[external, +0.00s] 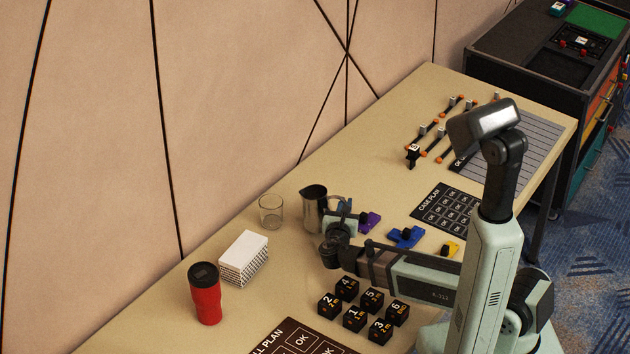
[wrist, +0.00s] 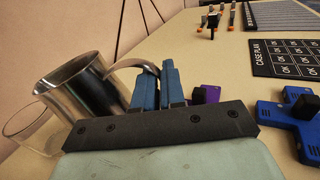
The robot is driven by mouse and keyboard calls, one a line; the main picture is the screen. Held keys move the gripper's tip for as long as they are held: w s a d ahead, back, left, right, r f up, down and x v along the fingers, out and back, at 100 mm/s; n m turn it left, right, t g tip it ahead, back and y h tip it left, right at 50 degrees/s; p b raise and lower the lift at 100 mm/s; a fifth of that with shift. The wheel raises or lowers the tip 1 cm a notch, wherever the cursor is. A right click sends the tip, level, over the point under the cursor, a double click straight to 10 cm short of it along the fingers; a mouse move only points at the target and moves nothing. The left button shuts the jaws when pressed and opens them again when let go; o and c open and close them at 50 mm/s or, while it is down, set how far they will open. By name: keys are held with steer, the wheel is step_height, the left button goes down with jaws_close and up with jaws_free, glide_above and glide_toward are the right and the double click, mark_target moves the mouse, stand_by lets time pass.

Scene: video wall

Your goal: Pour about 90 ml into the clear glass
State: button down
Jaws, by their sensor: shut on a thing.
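The clear glass (external: 271,211) stands on the table near the wall; it also shows at the left edge of the wrist view (wrist: 35,127), partly hidden behind the pitcher. A steel pitcher (external: 315,208) is just right of the glass in the external view. In the wrist view the pitcher (wrist: 82,92) has its open mouth towards the upper left, and its contents cannot be seen. My gripper (wrist: 156,88), with blue fingers, is shut on the pitcher's handle. The pitcher looks nearly upright in the external view; whether its base touches the table cannot be told.
A white box (external: 243,258) and a red tumbler (external: 206,295) stand left of the glass. Several black numbered cubes (external: 355,318) lie in front of my arm. Purple (external: 369,221), blue (external: 405,237) and yellow (external: 450,248) pieces lie right of my gripper, near the case plan card (external: 446,210).

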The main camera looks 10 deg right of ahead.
mark_target(332, 197)
steer(key=shift+w+a+f+n, duration=0.15)
steer(key=shift+a+n, duration=0.1)
steer(key=shift+n, duration=0.05)
steer(key=shift+w+a+r+n, duration=0.25)
steer(key=shift+a+r+n, duration=0.45)
steer(key=shift+r+n, duration=0.2)
steer(key=shift+w+a+r+n, duration=0.35)
steer(key=shift+a+r+n, duration=0.3)
steer(key=shift+a+n, duration=0.15)
steer(key=a+r+n, duration=0.1)
steer(key=r, duration=0.1)
steer(key=shift+w+a+r+n, duration=0.3)
steer(key=shift+w+a+n, duration=0.05)
steer(key=shift+a+n, duration=0.05)
steer(key=shift+w+a+r+n+g, duration=0.1)
steer(key=shift+w+a+r+n, duration=0.1)
steer(key=shift+a+r+n, duration=0.55)
steer(key=shift+w+a+r+n+g, duration=0.1)
steer(key=shift+w+a+r+n, duration=0.3)
steer(key=shift+n, duration=0.5)
steer(key=shift+w+a+r+n+g, duration=0.1)
steer(key=shift+a+r+n, duration=0.4)
steer(key=shift+r+n, duration=0.3)
steer(key=shift+w+a+r+n, duration=0.1)
steer(key=shift+a+r+n, duration=0.15)
steer(key=shift+n, duration=0.2)
